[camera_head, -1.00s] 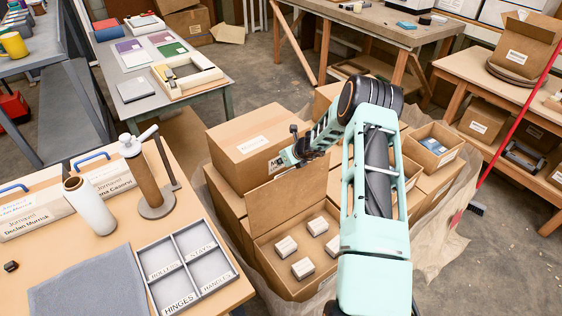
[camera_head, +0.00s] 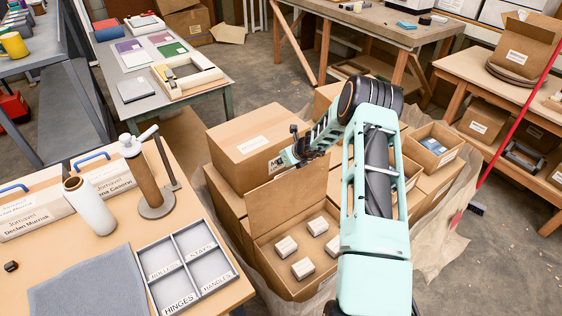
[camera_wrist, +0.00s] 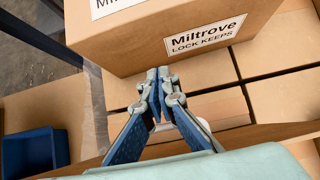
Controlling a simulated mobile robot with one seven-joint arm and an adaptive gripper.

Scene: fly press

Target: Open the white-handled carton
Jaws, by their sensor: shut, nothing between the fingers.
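An open carton (camera_head: 262,262) stands in the middle of the head view, with its lid (camera_head: 287,200) raised at the back and several small white boxes (camera_head: 302,268) inside. My gripper (camera_head: 290,156) is just above and behind the top edge of the raised lid. In the wrist view my gripper (camera_wrist: 158,74) is shut and empty, its tips close to the bottom edge of a Miltrove Lock Keeps carton (camera_wrist: 185,40). A white curved piece (camera_wrist: 206,126), perhaps the handle, shows behind the fingers, partly hidden. My arm covers the open carton's right side.
A closed carton (camera_head: 250,145) stands directly behind the lid, with other cartons packed around. A small open carton (camera_head: 436,150) is to the right. The left bench holds a divided tray (camera_head: 187,268), a white bottle (camera_head: 90,207) and a grey cloth (camera_head: 85,285).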

